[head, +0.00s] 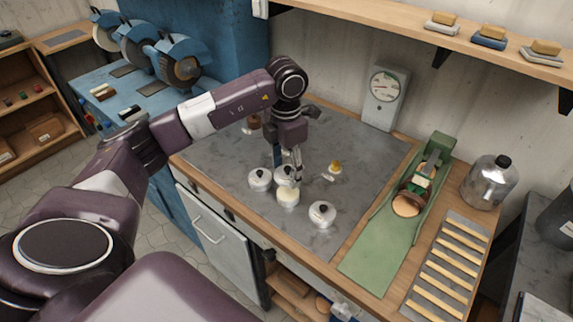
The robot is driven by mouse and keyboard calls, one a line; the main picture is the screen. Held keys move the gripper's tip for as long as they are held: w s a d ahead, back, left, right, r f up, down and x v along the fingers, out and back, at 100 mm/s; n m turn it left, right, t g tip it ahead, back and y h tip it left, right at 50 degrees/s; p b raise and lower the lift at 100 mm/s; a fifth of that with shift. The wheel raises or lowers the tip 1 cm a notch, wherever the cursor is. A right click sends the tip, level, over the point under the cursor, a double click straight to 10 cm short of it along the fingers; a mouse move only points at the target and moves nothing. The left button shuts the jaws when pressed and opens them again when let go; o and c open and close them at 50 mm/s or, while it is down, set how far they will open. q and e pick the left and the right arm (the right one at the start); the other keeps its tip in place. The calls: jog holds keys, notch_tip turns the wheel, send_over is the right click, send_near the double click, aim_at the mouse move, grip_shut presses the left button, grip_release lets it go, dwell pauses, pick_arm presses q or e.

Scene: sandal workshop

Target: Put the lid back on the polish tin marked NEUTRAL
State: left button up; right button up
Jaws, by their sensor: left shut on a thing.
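A round open tin (288,197) with cream-coloured contents stands on the grey worktop mat. Just behind it, a white lid (284,174) with a dark knob shows under my left gripper (295,168), which points down and is shut on it. The lid appears slightly above and behind the open tin; the gap is hard to judge. Two similar white tins have dark-knobbed lids on: one to the left (259,180) and one to the front right (322,215). No marking, NEUTRAL included, is readable at this size. My right gripper is out of view.
A small yellow-topped item (335,167) lies right of the tins. Further right are a green stand (376,252), a slatted rack (446,266) and a metal canister (489,182). A dial gauge (385,96) stands at the back. The grey mat (365,165) is mostly clear.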

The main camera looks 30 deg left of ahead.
aim_at(286, 193)
pick_arm(q)
jog(key=shift+d+f+b, duration=0.1)
jog(key=shift+f+b, duration=0.7)
jog(key=shift+f, duration=0.55)
jog(key=shift+f+b, duration=0.55)
jog(key=shift+f, duration=0.35)
jog(key=shift+f+b, duration=0.5)
jog(key=shift+f, duration=0.4)
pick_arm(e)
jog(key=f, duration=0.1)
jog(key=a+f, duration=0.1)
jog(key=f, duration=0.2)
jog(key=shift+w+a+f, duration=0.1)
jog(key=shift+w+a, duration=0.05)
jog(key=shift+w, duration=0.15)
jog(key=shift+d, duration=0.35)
pick_arm(q)
jog(key=shift+b, duration=0.35)
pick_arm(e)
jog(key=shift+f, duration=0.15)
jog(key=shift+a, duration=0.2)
pick_arm(q)
jog(key=shift+f+b, duration=0.15)
jog(key=shift+b, duration=0.15)
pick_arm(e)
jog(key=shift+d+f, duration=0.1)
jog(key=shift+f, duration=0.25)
